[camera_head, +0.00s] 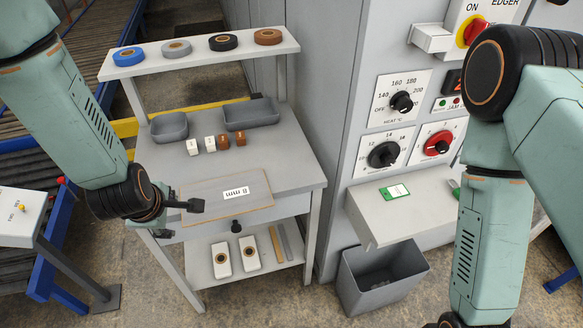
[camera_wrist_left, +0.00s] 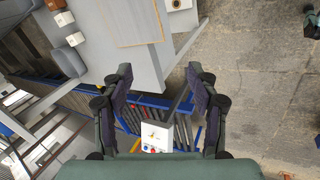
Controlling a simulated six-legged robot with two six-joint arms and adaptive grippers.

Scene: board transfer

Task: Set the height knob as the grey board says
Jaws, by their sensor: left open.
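The grey board (camera_head: 205,187) lies on the workbench, with brown edges and a white label ending in "mm". The dial's name and exact setting are not legible. My left gripper (camera_head: 192,206) is beside the board's left end, far from the knobs. In the left wrist view its fingers (camera_wrist_left: 161,95) are apart and empty. My right arm passes in front of the machine; its gripper is out of frame.
Nearby are a black heat knob (camera_head: 401,102), a red knob (camera_head: 439,146) and a red-yellow switch (camera_head: 473,31). A sloping ledge (camera_head: 372,220) with a green-white card juts below the panel, above a grey bin (camera_head: 378,282). Tape rolls line the shelf (camera_head: 285,44).

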